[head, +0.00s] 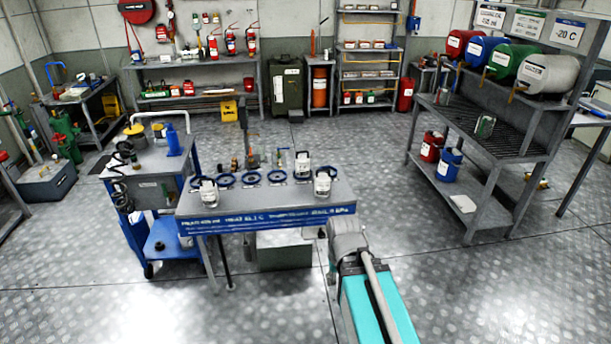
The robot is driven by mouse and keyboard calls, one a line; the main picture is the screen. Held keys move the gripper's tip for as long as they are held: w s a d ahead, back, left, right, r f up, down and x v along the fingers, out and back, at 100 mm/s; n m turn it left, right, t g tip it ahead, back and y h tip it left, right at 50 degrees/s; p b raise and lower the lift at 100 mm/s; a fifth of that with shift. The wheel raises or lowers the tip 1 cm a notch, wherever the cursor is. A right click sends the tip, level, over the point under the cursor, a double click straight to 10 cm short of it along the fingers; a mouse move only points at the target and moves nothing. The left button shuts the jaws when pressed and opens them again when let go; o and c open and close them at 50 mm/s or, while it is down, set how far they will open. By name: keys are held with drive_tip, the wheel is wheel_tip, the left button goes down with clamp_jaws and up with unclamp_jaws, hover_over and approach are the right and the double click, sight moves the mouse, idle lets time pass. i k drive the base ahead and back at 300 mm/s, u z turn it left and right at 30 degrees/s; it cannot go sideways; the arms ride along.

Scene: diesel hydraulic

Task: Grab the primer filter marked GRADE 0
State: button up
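Three white, jar-like canisters with labels stand on the grey bench with the blue front edge (265,217). They look like the filters. One canister (208,192) is at the bench's left front, one (322,184) at its right front, and one (302,165) behind that at the right back. Their labels are too small to read, so I cannot tell which is marked GRADE 0. My teal and grey arm (375,300) is at the bottom, right of and in front of the bench. My gripper cannot be made out.
Several blue rings (252,177) lie in a row on the bench, with small fittings behind them. A blue cart (150,190) stands close at the left. A rack with drums (505,62) stands at the right. The floor between bench and rack (400,215) is clear.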

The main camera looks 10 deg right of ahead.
sight(302, 162)
drive_tip(key=k, duration=0.7)
drive_tip(key=u, duration=0.15)
drive_tip(key=i, duration=0.4)
drive_tip(key=u, duration=0.9)
drive_tip(key=i, duration=1.7)
drive_tip(key=z, duration=0.75)
drive_tip(key=i, duration=0.3)
drive_tip(key=z, duration=0.35)
